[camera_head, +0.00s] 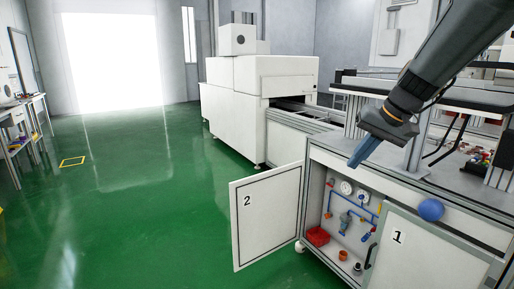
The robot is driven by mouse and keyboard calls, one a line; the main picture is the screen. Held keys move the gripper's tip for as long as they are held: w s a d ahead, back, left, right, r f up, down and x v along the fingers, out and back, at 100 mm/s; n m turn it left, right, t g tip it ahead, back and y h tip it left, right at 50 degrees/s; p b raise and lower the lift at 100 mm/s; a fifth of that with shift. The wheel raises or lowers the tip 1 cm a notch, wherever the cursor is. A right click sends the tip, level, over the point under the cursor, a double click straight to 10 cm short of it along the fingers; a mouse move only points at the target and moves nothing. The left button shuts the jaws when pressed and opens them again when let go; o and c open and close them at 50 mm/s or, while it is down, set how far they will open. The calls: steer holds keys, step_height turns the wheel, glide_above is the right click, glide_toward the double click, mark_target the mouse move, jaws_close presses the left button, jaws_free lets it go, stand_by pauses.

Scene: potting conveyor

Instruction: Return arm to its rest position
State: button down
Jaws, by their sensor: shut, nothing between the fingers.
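My arm reaches in from the upper right. My gripper (356,163) points down and to the left with its blue fingers together, and nothing shows between them. It hangs in front of and above the workbench cabinet, apart from the open door marked 2 (266,215) and the door marked 1 (415,255). The rest position itself is not marked in view.
A blue ball (431,209) is at the bench's front edge. A white machine (245,110) stands behind. Green floor (140,200) at left is mostly clear.

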steer(key=s+a+f+n+g+h, duration=0.1)
steer(key=s+a+f, duration=0.1)
steer(key=s+f, duration=0.3)
steer(key=s+a+f+g+h+p, duration=0.1)
steer(key=s+f, duration=0.5)
steer(key=s, duration=0.6)
steer(key=s+a+f+n+g+h, duration=0.1)
steer(key=s+a+f+g, duration=0.1)
steer(key=s+a+f, duration=0.3)
steer(key=s, duration=0.4)
steer(key=shift+f+n+h+p, duration=0.3)
steer(key=shift+h, duration=0.1)
steer(key=shift+d, duration=0.1)
